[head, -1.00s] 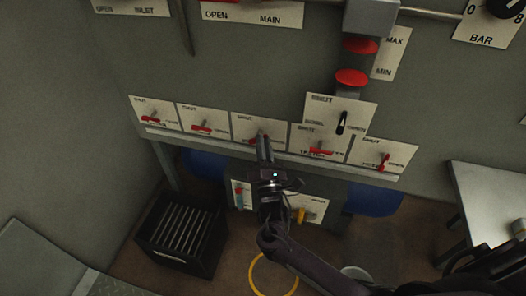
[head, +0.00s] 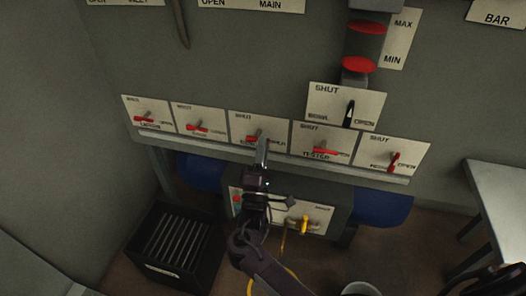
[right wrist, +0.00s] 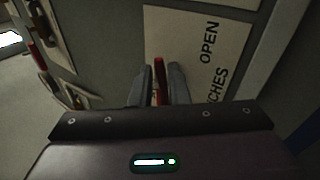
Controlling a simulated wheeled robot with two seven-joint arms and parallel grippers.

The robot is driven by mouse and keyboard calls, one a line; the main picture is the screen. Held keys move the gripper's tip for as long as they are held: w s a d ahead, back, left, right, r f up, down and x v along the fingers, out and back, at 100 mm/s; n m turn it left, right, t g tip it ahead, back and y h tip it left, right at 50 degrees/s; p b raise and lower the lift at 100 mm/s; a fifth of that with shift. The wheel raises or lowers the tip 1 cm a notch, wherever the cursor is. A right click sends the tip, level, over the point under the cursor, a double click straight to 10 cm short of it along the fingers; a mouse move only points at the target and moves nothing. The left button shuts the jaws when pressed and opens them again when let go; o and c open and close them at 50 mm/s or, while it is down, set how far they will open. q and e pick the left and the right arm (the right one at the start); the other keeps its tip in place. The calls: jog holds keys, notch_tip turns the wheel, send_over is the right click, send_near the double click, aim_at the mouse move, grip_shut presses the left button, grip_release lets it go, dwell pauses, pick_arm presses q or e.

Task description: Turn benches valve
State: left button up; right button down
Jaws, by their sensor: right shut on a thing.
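The benches valve is the middle one in a row of small white panels; its panel (head: 247,124) has a red lever, mostly hidden behind my gripper in the head view. In the right wrist view its label (right wrist: 190,55) shows "OPEN" and "CHES", and the red lever (right wrist: 160,76) stands between the fingers. My right gripper (head: 262,143) reaches up to this valve from below. It is shut on the red lever, also seen between the fingertips in the right wrist view (right wrist: 160,88). My left gripper is not in view.
Other red-lever panels flank it, including a tester panel (head: 324,150) on the right. A black-handled panel (head: 345,107) sits above. A grey ledge (head: 200,147) runs below the row. A black crate (head: 172,245) stands lower left and a table (head: 500,195) at right.

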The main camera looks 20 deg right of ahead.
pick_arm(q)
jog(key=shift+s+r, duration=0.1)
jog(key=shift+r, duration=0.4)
pick_arm(e)
jog(key=shift+f, duration=0.1)
jog(key=c, duration=1.4)
grip_release()
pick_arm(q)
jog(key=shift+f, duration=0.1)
